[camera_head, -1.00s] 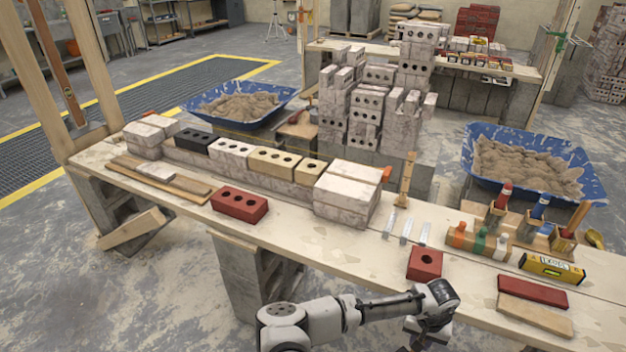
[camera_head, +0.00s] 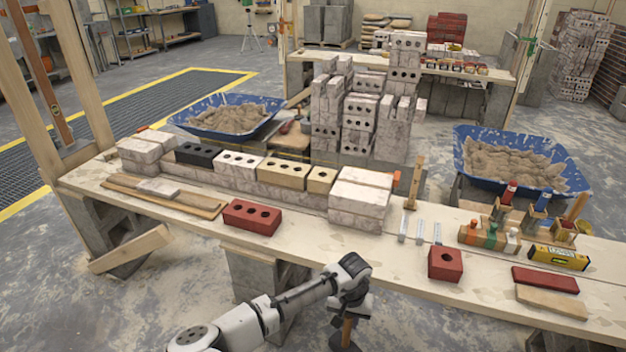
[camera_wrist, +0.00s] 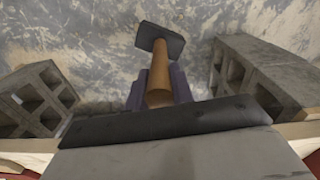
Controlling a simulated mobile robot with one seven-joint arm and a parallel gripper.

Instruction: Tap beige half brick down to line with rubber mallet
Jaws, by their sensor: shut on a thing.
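The beige half brick (camera_head: 321,180) sits in the row on the low wall, between the longer beige brick (camera_head: 283,172) and the white end block stack (camera_head: 360,198). My gripper (camera_wrist: 160,97) is shut on the wooden handle of the rubber mallet (camera_wrist: 160,62). The mallet's dark head hangs below over the floor in the wrist view. In the head view the mallet (camera_head: 346,330) hangs in front of the bench's near edge, well away from the half brick. I cannot make out the line at this size.
Metal tools (camera_head: 420,231) and a yellow level (camera_head: 558,258) lie to the right. Grey blocks (camera_wrist: 255,75) support the bench.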

